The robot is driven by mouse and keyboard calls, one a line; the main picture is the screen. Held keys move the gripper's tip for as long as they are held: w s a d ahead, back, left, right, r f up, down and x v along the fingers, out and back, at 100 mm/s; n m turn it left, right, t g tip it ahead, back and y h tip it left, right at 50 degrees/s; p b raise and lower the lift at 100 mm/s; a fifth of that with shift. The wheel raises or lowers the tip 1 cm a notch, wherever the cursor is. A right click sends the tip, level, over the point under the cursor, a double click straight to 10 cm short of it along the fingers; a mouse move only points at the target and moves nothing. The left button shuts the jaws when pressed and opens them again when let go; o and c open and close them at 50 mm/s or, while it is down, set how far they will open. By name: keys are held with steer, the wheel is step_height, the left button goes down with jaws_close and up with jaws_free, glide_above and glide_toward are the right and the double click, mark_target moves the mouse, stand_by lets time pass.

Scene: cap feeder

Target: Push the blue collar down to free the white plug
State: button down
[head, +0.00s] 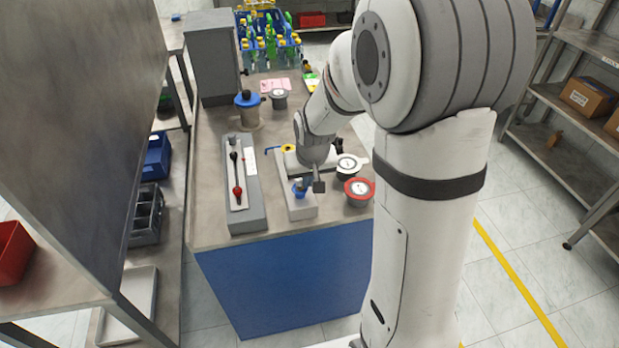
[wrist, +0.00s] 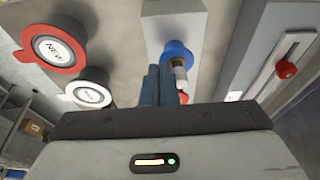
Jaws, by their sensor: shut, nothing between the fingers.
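The blue collar (wrist: 177,52) sits on a narrow light grey block (wrist: 170,18) in the wrist view. In the head view the collar (head: 298,193) is near the block's front end. A small pale and brass-coloured piece (wrist: 179,68), perhaps the white plug, shows at the collar; it is partly hidden by my fingers. My gripper (wrist: 160,70) is shut and empty, its fingertips close beside the collar. I cannot tell whether they touch it. In the head view my wrist hangs over the block and hides part of it.
A red-rimmed round pot (head: 359,192) and a white-rimmed one (head: 347,166) stand to the right of the block. A grey fixture (head: 246,218) with a red-knobbed slider (head: 238,192) lies to the left. A blue-lidded jar (head: 247,99) and a bottle crate (head: 268,50) are farther back.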

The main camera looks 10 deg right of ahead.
steer(key=shift+f, duration=0.1)
steer(key=shift+f+b, duration=0.7)
steer(key=shift+b, duration=0.15)
steer(key=shift+s+f, duration=0.1)
steer(key=shift+s, duration=0.1)
step_height(320, 180, up, 5)
steer(key=p, duration=0.3)
steer(key=shift+w+f, duration=0.1)
steer(key=shift+w, duration=0.05)
steer(key=b+v, duration=0.1)
steer(key=v, duration=0.8)
steer(key=shift+r, duration=0.4)
steer(key=s+d, duration=0.1)
steer(key=s, duration=1.7)
steer(key=shift+f, duration=0.4)
